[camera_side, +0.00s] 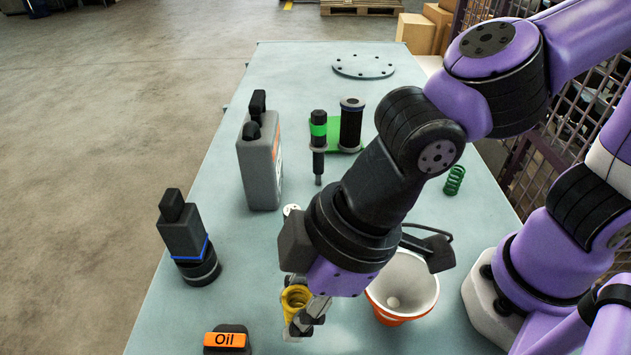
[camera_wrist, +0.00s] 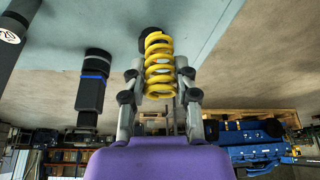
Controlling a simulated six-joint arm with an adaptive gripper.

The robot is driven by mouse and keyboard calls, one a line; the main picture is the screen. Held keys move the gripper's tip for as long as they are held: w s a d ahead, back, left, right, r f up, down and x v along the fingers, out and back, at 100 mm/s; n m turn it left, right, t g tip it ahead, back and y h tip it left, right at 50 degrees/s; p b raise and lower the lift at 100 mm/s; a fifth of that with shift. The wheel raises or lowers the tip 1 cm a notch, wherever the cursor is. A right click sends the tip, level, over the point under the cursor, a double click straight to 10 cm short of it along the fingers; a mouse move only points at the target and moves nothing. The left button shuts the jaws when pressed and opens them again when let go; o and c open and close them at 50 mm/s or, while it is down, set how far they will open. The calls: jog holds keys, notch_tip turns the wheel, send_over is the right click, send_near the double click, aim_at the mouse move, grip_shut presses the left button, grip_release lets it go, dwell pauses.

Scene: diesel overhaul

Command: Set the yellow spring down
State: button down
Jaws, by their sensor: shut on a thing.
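The yellow spring (camera_wrist: 159,65) sits between the two fingers of my gripper (camera_wrist: 160,88) in the wrist view, with a finger against each side. In the side view my gripper (camera_side: 305,312) is low over the front part of the table, and the yellow spring (camera_side: 295,297) shows partly behind its fingers. My gripper is shut on the spring. I cannot tell from these views whether the spring touches the table (camera_side: 235,255).
An orange and white funnel (camera_side: 402,290) stands just right of my gripper. An orange-labelled oil part (camera_side: 227,340) is at the front left. A black part with a blue ring (camera_side: 187,240), a grey jug (camera_side: 260,160) and a green spring (camera_side: 454,180) also stand on the table.

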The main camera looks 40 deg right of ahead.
aim_at(299, 297)
notch_tip(299, 297, up, 12)
jog(key=w+d+r+m+t+h, duration=0.25)
jog(key=w+d+m, duration=0.65)
jog(key=w+d, duration=1.15)
jog(key=w+d+f+m+h, duration=0.1)
jog(key=w+d+m+h, duration=0.2)
jog(key=d, duration=1.1)
jog(key=s+d+f+m+g, duration=0.1)
jog(key=s+d+m, duration=0.1)
jog(key=d, duration=0.8)
jog(key=s+d+f+m, duration=0.1)
jog(key=s+d+m, duration=0.15)
jog(key=d, duration=0.65)
jog(key=shift+h, duration=0.25)
jog(key=f, duration=2)
jog(key=shift+w+f, duration=0.25)
jog(key=shift+w, duration=0.15)
jog(key=c, duration=0.6)
grip_release()
jog(key=shift+f, duration=0.15)
